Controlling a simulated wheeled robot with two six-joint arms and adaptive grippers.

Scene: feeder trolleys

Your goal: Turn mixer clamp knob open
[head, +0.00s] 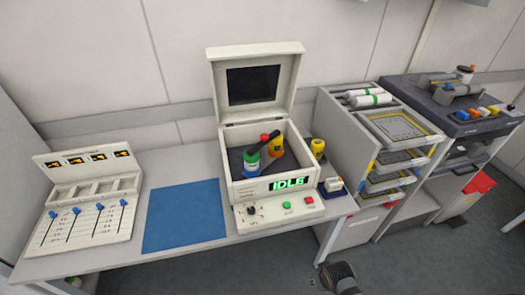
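The mixer (239,205) is a cream box on the bench with its lid (212,88) standing open. Its display (288,184) reads IDLE in green. Inside sit a green-banded jar (251,164) and a yellow jar (277,148). A dark clamp bar (260,144) with a red part (264,138) lies across the jars; whether this red part is the clamp knob, and which way it is turned, I cannot tell. The front panel has a black knob (251,211), a green button and a red button. Neither gripper's fingers show.
A blue mat (185,217) lies left of the mixer, beside a slider panel (88,215). A yellow jar (317,148) and a small block (333,184) stand right of it. A tray rack (345,139) and a dark-topped trolley (444,123) stand further right.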

